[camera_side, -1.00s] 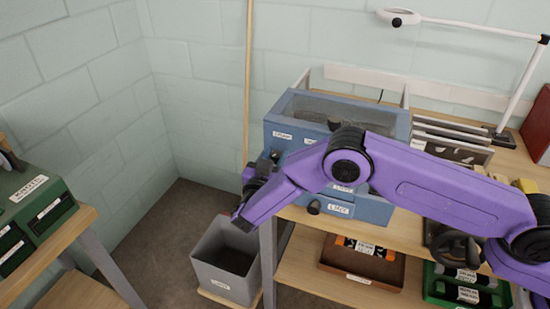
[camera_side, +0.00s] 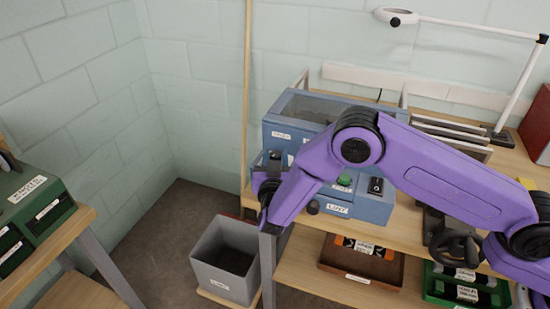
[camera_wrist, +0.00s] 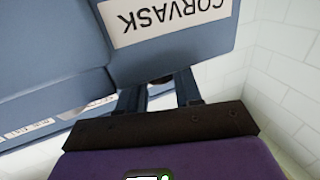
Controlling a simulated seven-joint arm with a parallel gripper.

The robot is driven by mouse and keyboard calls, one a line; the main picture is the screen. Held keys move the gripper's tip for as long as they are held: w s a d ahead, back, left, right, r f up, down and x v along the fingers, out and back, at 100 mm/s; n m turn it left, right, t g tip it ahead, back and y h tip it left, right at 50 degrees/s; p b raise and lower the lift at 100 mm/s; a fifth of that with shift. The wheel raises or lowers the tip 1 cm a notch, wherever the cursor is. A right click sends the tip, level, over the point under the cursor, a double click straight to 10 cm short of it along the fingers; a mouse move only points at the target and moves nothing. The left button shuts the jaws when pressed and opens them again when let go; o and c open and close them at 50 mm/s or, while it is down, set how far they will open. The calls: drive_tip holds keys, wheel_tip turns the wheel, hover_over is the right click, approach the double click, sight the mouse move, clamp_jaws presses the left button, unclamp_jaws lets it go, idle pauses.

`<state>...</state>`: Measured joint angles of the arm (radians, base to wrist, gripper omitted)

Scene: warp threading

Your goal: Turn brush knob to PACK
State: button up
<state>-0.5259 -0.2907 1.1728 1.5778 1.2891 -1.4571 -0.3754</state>
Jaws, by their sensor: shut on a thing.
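The blue-grey machine (camera_side: 295,135) stands at the front left of the wooden bench in the side view. Its CORVASK label (camera_wrist: 165,18) shows upside down in the wrist view. My gripper (camera_wrist: 160,92) is at the machine's face, with its two dark fingers around a small dark piece (camera_wrist: 160,83), which looks like the brush knob. The gripper is shut on it. Most of the knob is hidden between the fingers, and its pointer and the PACK mark cannot be seen. In the side view my purple wrist covers much of the front panel's left part.
A green button (camera_side: 344,180), a black rocker switch (camera_side: 376,186) and a small black knob (camera_side: 312,207) sit on the front panel. A grey bin (camera_side: 226,262) stands below. A wooden pole (camera_side: 247,90) leans at the wall. Grey frames (camera_side: 450,140) stand to the right.

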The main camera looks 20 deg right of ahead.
drive_tip(key=o, duration=1)
drive_tip(key=shift+o, duration=0.2)
drive_tip(key=v, duration=1.7)
drive_tip(key=shift+s, duration=0.25)
drive_tip(key=shift+a, duration=0.1)
